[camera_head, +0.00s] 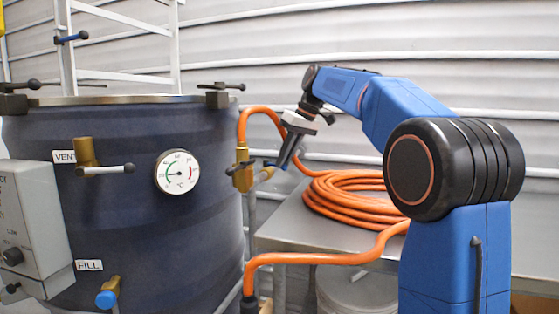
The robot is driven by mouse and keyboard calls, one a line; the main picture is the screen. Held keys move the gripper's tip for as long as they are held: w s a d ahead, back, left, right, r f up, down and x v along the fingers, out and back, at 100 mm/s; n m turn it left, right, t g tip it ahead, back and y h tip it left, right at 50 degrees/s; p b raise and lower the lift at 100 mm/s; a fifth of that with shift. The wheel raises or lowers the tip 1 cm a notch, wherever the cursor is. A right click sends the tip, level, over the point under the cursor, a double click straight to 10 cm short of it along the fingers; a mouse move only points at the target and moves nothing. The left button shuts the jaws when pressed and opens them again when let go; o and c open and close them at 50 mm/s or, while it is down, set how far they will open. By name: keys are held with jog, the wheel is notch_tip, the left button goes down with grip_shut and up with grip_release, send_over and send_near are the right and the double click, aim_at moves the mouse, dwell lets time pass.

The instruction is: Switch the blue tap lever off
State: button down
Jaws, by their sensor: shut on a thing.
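A brass tap (243,170) stands at the right side of the dark drum (130,240), with an orange hose running from its top. Its blue lever (270,163) points out to the right, roughly level, toward my gripper. My gripper (284,164) reaches down from the upper right, its fingers shut at the lever's outer end. The fingers hide most of that end, so the exact grip is hard to see.
An orange hose coil (355,197) lies on the grey bench (300,222) behind my gripper. The drum carries a dial gauge (177,172), a VENT valve (88,155) and a blue-knobbed FILL valve (107,297). A grey control box (30,225) is at far left.

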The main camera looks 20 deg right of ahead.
jog(key=shift+w+d+n+g+y, duration=0.25)
jog(key=shift+w+d+n+g, duration=0.35)
jog(key=shift+n, duration=0.7)
jog(key=shift+w+d+n+g+y, duration=0.25)
jog(key=shift+w+d+n+g, duration=0.35)
jog(key=shift+n, duration=0.7)
jog(key=shift+w+d, duration=0.1)
jog(key=shift+d, duration=0.05)
jog(key=c, duration=1.8)
grip_release()
jog(key=v, duration=0.7)
jog(key=shift+r, duration=0.25)
